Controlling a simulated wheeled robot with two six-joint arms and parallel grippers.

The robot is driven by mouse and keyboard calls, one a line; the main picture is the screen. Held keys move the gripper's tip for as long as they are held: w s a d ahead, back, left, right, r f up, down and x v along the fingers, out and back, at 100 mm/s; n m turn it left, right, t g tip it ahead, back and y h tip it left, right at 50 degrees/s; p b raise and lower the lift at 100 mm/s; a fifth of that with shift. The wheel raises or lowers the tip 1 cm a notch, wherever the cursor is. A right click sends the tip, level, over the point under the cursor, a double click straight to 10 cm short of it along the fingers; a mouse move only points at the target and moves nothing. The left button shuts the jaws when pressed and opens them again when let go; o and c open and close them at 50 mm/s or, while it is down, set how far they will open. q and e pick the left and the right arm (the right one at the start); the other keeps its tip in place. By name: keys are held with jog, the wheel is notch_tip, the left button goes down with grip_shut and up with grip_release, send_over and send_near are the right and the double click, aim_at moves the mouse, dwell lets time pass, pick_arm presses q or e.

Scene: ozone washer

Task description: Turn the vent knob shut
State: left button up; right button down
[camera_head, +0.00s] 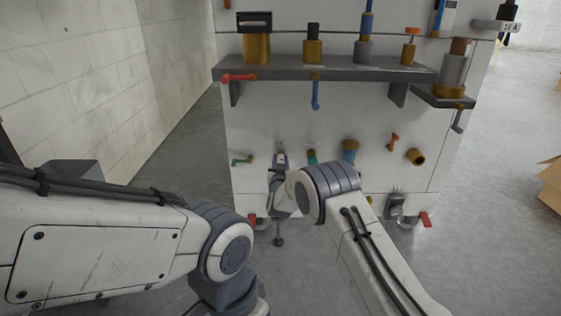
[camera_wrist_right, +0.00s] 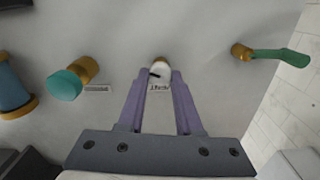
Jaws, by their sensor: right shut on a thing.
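A small pale knob (camera_wrist_right: 160,70) with a dark mark and a brass-coloured base is on the white panel (camera_head: 290,120). I cannot tell for sure from its small label (camera_wrist_right: 159,87) that it is the vent knob. My right gripper (camera_head: 280,160) is at the panel, between a green lever and a teal knob. In the right wrist view its two purple fingers (camera_wrist_right: 161,76) are shut on the pale knob, one on each side. The gripper hides most of the knob in the head view. My left arm comes in from the left, but its gripper is out of sight.
A grey shelf (camera_head: 330,69) with brass fittings and hanging levers juts out above. Red-handled valves (camera_head: 426,219) sit low.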

jog(key=n+p, duration=0.3)
jog(key=shift+r+n, duration=0.15)
jog(key=shift+n, duration=0.25)
jog(key=n+p, duration=0.1)
jog(key=n, duration=0.1)
jog(key=shift+a+n+p, duration=0.1)
jog(key=shift+n+p, duration=0.2)
jog(key=n+p, duration=0.1)
jog(key=n, duration=0.2)
jog(key=shift+n+p, duration=0.3)
jog(key=n, duration=0.2)
jog(key=n+p, duration=0.1)
jog(key=n, duration=0.3)
jog(key=shift+a+f+p, duration=0.1)
jog(key=shift+f+p, duration=0.2)
jog(key=shift+p, duration=0.05)
jog(key=n, duration=0.6)
jog(key=shift+f+p, duration=0.15)
jog(key=shift+p, duration=0.25)
jog(key=shift+n, duration=0.3)
jog(key=c, duration=0.6)
grip_release()
